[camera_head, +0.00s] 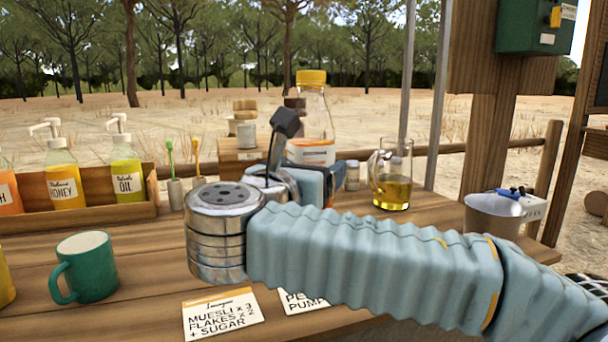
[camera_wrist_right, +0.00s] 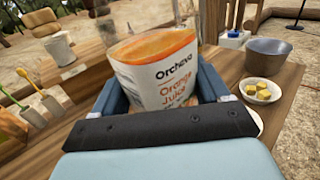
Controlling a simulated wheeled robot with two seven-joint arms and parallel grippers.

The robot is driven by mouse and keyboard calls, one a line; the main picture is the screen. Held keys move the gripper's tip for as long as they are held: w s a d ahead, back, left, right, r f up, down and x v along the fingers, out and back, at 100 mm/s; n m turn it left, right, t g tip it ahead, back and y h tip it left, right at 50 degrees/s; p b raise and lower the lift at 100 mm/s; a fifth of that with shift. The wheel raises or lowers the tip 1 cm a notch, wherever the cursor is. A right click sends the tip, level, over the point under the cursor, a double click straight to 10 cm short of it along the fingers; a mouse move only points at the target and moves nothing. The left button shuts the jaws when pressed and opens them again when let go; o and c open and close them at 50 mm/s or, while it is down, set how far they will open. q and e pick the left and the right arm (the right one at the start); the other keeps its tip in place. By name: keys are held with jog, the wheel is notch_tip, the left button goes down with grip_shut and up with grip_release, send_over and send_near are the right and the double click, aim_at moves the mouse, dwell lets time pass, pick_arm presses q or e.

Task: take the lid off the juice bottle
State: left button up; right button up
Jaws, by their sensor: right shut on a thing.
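The juice bottle (camera_head: 317,120) stands upright at the back of the wooden table in the head view, clear with an orange-and-white label. Its yellow lid (camera_head: 311,77) is on its top. My right gripper (camera_head: 326,178) is shut on the lower part of the bottle. In the right wrist view the bottle's label (camera_wrist_right: 158,68) reads "Orcheva Orange Juice" and sits between the two blue fingers. The bottle's base is hidden by my arm and gripper, so I cannot tell whether it touches the table. My left gripper is not in view.
A glass jug (camera_head: 391,192) with yellow liquid stands right of the bottle. A wooden rack (camera_head: 125,216) of pump bottles and a green mug (camera_head: 86,266) are at the left. Two cards lie at the front.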

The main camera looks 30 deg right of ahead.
jog(key=shift+s+a+r, duration=0.15)
jog(key=shift+s+r, duration=0.1)
jog(key=shift+s, duration=0.35)
jog(key=o, duration=0.8)
jog(key=c, duration=1.1)
jog(key=shift+c, duration=0.2)
